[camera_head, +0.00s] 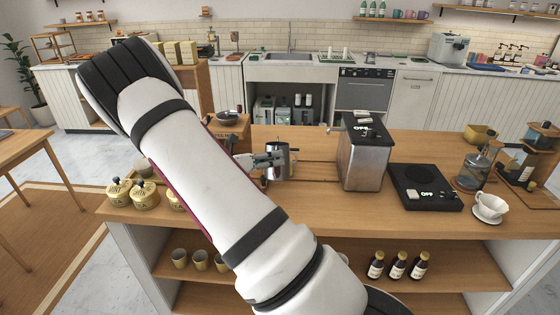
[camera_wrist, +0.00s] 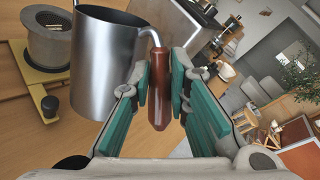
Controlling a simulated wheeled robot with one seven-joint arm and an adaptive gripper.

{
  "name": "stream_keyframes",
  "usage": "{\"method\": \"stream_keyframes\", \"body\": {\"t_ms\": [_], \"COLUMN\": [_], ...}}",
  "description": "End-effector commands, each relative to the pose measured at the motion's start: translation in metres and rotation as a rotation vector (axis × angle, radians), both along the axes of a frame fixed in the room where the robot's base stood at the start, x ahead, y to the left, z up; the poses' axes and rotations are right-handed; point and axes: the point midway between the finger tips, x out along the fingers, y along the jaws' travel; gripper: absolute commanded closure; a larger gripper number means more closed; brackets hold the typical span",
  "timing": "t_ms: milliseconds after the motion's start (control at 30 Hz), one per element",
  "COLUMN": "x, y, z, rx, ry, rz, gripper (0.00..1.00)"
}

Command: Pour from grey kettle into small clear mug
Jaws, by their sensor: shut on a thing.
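The grey kettle (camera_head: 278,163) is a shiny metal vessel, seen above the wooden counter near its middle in the head view. It also shows in the wrist view (camera_wrist: 98,65), where its open top and brown handle (camera_wrist: 160,110) are visible. My gripper (camera_head: 266,160) is shut on that handle, with its green-padded fingers on either side in the wrist view (camera_wrist: 162,92). The kettle looks about upright in the head view; whether its base touches the counter I cannot tell. I cannot make out the small clear mug in either view; my arm hides part of the counter.
A metal box machine (camera_head: 362,157) and a black scale-like plate (camera_head: 426,187) stand right of the kettle. Beyond them are a glass vessel (camera_head: 474,170) and a white dripper cup (camera_head: 490,207). Yellow lidded jars (camera_head: 145,195) stand left. Bare counter lies in front of the machine.

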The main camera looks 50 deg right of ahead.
Motion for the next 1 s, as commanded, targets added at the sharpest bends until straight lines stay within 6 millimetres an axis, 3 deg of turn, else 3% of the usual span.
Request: {"method": "stream_keyframes", "body": {"t_ms": [1000], "x": [-0.004], "y": [0.004], "z": [-0.044], "rx": [-0.174], "ry": [-0.160], "rz": [-0.001], "gripper": [1.00]}}
